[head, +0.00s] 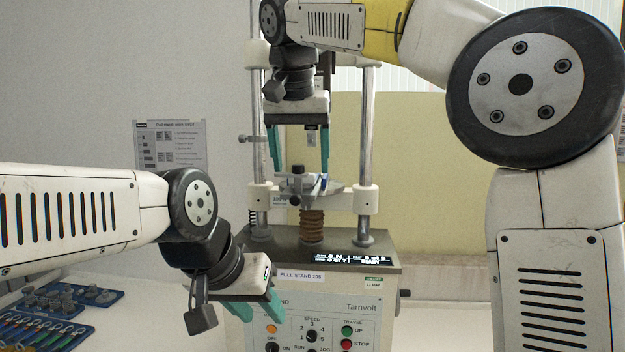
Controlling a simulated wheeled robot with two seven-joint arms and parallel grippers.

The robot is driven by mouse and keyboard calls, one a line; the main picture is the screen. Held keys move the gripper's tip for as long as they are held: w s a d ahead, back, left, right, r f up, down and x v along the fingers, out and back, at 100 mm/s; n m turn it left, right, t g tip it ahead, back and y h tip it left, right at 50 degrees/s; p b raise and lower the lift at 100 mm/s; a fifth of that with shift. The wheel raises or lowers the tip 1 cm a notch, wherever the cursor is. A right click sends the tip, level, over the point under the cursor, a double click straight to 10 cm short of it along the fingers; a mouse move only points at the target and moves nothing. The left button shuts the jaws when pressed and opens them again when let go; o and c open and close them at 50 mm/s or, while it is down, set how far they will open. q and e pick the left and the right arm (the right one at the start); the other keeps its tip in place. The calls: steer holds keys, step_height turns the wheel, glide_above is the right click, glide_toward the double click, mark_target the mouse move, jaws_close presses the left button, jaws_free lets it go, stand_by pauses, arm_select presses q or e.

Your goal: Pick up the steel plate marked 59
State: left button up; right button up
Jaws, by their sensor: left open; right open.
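I cannot make out a steel plate marked 59 in the head view. A small silvery piece with a blue spot (318,184) sits at the lower clamp of the pull stand, too small to identify. My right gripper (299,165) hangs pointing down between the stand's columns, its teal fingers apart, just above that clamp. My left gripper (258,309) is lower, in front of the stand's control panel, its teal fingers apart and nothing seen between them.
The pull stand (312,282) has two steel columns, a display and buttons. A blue tray with grey metal parts (118,297) lies on the white table at lower left, near a row of coloured-handled tools (40,332). A printed sheet (170,146) hangs behind.

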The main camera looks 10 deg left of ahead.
steer(key=shift+x, duration=1.1)
jaws_close()
